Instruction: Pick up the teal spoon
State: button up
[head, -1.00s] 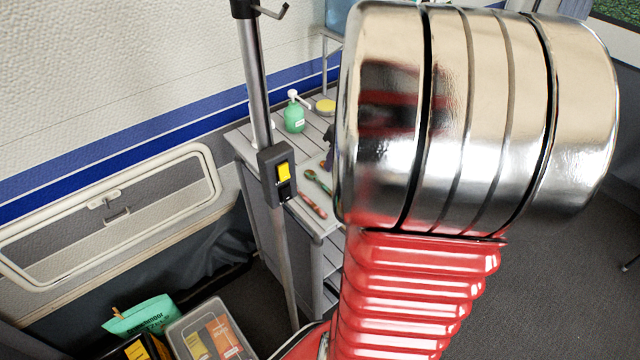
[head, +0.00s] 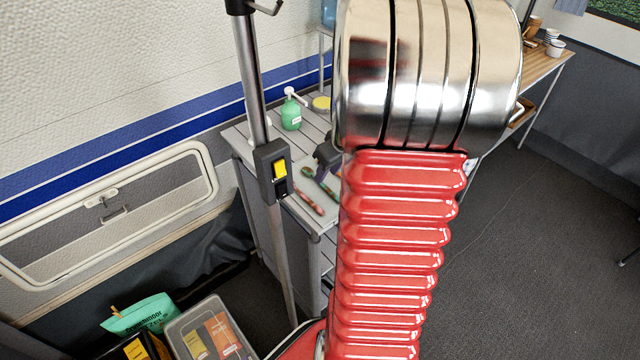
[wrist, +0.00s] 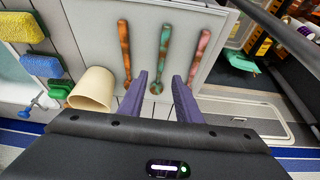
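The teal spoon (wrist: 163,52), mottled with brown, lies on a pale board (wrist: 180,20) in the wrist view, its handle pointing up the picture. It also shows small in the head view (head: 323,183). An orange-brown utensil (wrist: 125,50) lies to its left and a pinkish one (wrist: 199,55) to its right. My gripper (wrist: 159,75) has two purple fingers, open and empty, on either side of the teal spoon's lower end. I cannot tell the height left between fingertips and board. In the head view my arm hides part of the counter.
A beige cup (wrist: 93,90) stands close left of my gripper. In the head view, a green soap bottle (head: 291,116) stands on the counter (head: 240,140), behind a metal pole (head: 255,85).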

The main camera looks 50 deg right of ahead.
aim_at(323, 184)
dwell(0.3)
jog(key=shift+x, duration=2.65)
jog(key=shift+w, duration=0.15)
jog(key=shift+r, duration=0.1)
jog(key=shift+c, duration=0.2)
grip_shut()
